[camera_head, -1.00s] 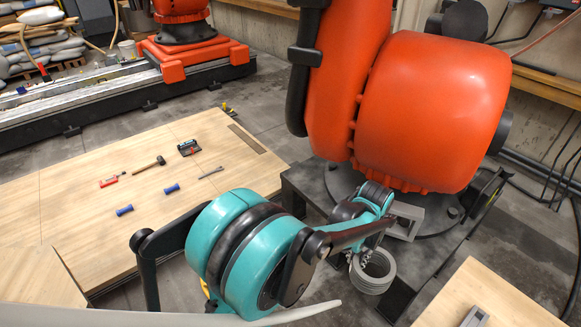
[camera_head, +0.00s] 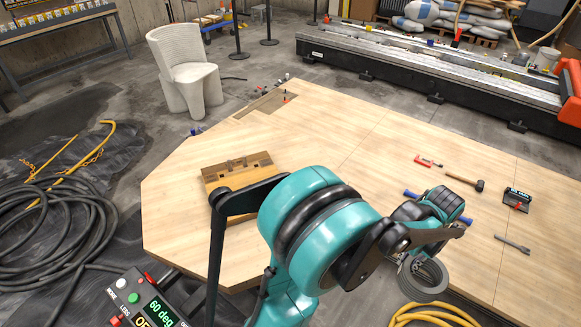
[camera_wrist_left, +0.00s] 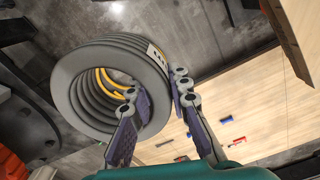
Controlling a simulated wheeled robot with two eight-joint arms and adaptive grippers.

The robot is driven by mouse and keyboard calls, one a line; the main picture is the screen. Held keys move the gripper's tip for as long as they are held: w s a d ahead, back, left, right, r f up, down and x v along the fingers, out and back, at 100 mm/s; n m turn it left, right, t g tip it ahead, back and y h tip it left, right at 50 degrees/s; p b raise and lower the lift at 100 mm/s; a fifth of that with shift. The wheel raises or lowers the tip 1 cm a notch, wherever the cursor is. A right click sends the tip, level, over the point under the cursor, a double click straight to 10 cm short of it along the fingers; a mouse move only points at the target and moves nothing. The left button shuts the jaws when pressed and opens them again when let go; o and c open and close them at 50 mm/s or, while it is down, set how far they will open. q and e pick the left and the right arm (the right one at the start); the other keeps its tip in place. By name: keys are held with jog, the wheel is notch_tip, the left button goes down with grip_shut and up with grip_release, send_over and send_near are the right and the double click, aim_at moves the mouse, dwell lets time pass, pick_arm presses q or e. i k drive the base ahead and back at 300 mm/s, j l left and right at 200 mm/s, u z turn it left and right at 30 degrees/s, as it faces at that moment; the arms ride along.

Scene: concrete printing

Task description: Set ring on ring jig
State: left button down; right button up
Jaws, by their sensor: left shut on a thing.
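The ring (camera_head: 424,279) is a grey, ribbed ring, like several stacked hoops. My left gripper (camera_head: 405,262) is shut on its wall and holds it over the front edge of the wooden platform. In the left wrist view the ring (camera_wrist_left: 62,95) shows its open centre and a small white label. The fingers of my left gripper (camera_wrist_left: 158,100) straddle its wall there. A wooden block fixture with dark notches (camera_head: 237,165) sits on the platform behind my arm, partly hidden; I cannot tell whether it is the ring jig. My right gripper is not in view.
The wooden platform (camera_head: 320,130) bears a hammer (camera_head: 465,181), a red-handled tool (camera_head: 428,161), a black device (camera_head: 517,199) and a grey bar (camera_head: 512,244) at the right. A control pendant (camera_head: 150,300) is at front left. Hoses (camera_head: 60,225) lie on the floor. The platform's middle is clear.

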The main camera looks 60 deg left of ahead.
aim_at(242, 178)
jog(key=i+j+u, duration=0.15)
jog(key=i+u, duration=0.25)
jog(key=i+j+u, duration=0.1)
jog(key=u, duration=0.3)
jog(key=i+u, duration=0.4)
jog(key=i+l+u, duration=0.2)
jog(key=i+u, duration=0.2)
jog(key=i+l+u, duration=0.2)
jog(key=u, duration=0.3)
jog(key=i+l+u, duration=0.25)
jog(key=u, duration=0.25)
